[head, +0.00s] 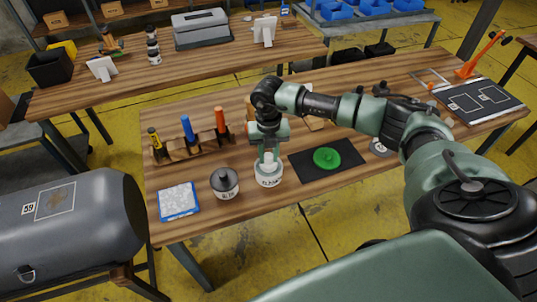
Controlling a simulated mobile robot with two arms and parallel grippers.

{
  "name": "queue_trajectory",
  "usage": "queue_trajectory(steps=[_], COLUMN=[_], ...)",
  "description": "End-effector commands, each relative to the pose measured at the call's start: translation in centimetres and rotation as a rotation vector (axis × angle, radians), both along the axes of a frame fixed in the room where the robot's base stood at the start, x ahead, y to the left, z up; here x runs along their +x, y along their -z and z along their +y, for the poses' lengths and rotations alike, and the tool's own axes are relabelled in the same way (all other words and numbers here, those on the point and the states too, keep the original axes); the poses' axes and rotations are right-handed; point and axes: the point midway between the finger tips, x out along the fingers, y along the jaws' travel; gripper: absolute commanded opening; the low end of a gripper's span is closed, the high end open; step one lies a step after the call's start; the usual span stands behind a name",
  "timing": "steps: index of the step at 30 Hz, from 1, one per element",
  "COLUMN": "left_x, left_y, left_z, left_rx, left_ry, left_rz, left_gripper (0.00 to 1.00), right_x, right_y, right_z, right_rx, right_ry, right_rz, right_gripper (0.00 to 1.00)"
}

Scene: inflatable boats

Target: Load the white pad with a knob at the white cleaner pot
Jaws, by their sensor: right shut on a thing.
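The white cleaner pot (269,179) stands upright near the front edge of the wooden table, with dark lettering on its side. My right gripper (268,157) points down directly over the pot and is shut on the white knob (268,158) of the pad. The pad's underside is hidden at the pot's mouth, so I cannot tell how deep it sits or whether it touches the cleaner. My left gripper is not in view.
A green disc (327,158) lies on a black mat (347,170) to the right. A tool rack (190,148) stands behind; a grey tank (75,245) is at left.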

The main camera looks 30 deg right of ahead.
Motion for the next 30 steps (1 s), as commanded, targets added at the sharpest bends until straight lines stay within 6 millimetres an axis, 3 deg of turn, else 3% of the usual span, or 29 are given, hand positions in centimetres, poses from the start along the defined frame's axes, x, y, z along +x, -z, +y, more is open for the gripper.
queue_trajectory(steps=[30], left_x=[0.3], left_y=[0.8], left_z=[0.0], left_rx=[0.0], left_ry=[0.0], left_rz=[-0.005], left_gripper=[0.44], right_x=[0.0], right_y=[1.0], right_z=[0.0], right_rx=[0.0], right_ry=[0.0], right_rz=[0.0], right_gripper=[0.0])
